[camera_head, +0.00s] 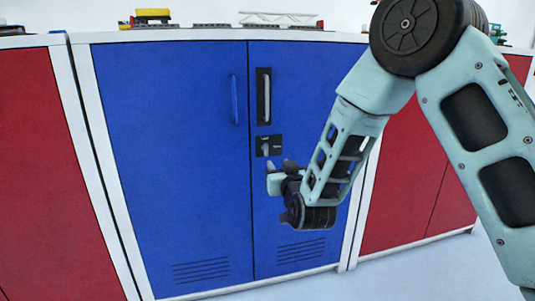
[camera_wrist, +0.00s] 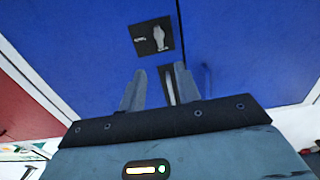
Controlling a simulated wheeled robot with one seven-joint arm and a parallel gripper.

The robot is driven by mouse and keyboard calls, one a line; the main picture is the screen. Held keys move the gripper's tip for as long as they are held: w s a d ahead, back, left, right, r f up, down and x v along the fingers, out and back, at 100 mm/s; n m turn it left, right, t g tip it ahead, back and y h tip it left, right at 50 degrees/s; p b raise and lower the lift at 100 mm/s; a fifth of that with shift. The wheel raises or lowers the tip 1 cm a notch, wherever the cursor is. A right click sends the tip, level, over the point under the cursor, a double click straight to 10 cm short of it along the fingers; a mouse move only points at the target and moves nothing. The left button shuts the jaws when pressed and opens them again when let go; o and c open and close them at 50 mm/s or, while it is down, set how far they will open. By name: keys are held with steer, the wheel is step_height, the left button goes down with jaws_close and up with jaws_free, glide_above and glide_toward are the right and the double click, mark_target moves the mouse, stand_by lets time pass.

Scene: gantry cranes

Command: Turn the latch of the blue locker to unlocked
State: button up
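The blue locker (camera_head: 170,170) has two doors. My gripper (camera_head: 279,173) is in front of the right door, just below the plate in the head view. In the wrist view, my gripper (camera_wrist: 160,78) has its two fingers apart, with nothing held. No contact with the latch shows.
A red locker (camera_head: 30,170) stands at the left and another red locker (camera_head: 410,175) at the right. A blue bar handle (camera_head: 234,100) sticks out of the left blue door. Toy-like models, one a yellow piece (camera_head: 152,15), stand on top. Pale floor lies in front.

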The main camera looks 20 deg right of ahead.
mark_target(267, 148)
steer(key=w+b, duration=0.2)
steer(key=w, duration=1)
steer(key=shift+w, duration=0.4)
steer(key=shift+c, duration=0.3)
jaws_close()
